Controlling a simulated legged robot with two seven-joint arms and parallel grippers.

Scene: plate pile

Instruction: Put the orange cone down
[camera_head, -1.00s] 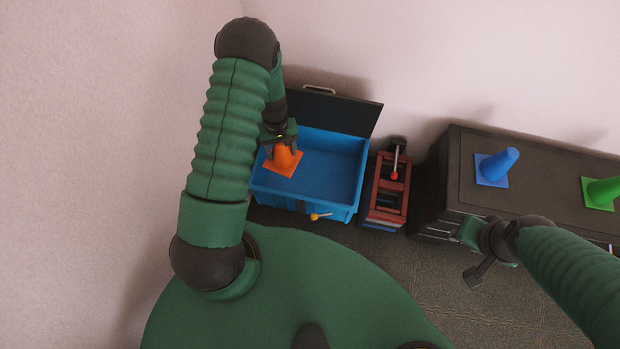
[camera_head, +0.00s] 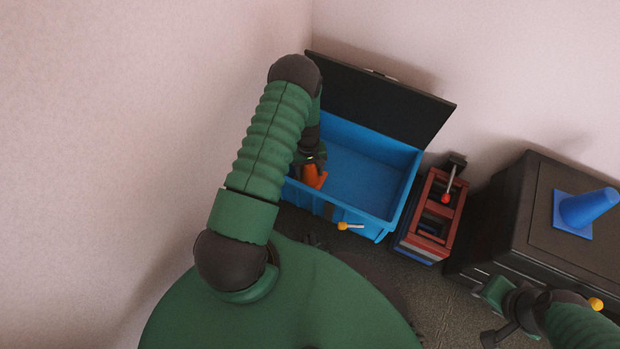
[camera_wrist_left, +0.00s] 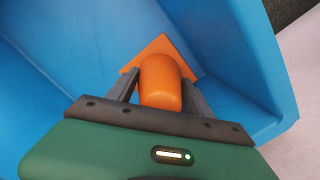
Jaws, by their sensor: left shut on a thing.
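The orange cone (camera_head: 313,177) is inside the open blue box (camera_head: 376,214), at its left end near the front wall. In the left wrist view the cone (camera_wrist_left: 160,82) sits between the two fingers of my left gripper (camera_wrist_left: 160,92), its square base pointing away toward the box's inside. My left gripper (camera_head: 310,163) is shut on the cone's upper part. I cannot tell whether the base touches the box floor.
The box's dark lid (camera_head: 380,100) stands open at the back. A red rack with a lever (camera_head: 437,215) stands right of the box. A dark cabinet (camera_head: 520,240) with a blue cone (camera_head: 588,208) on top is farther right. The rest of the box's floor looks empty.

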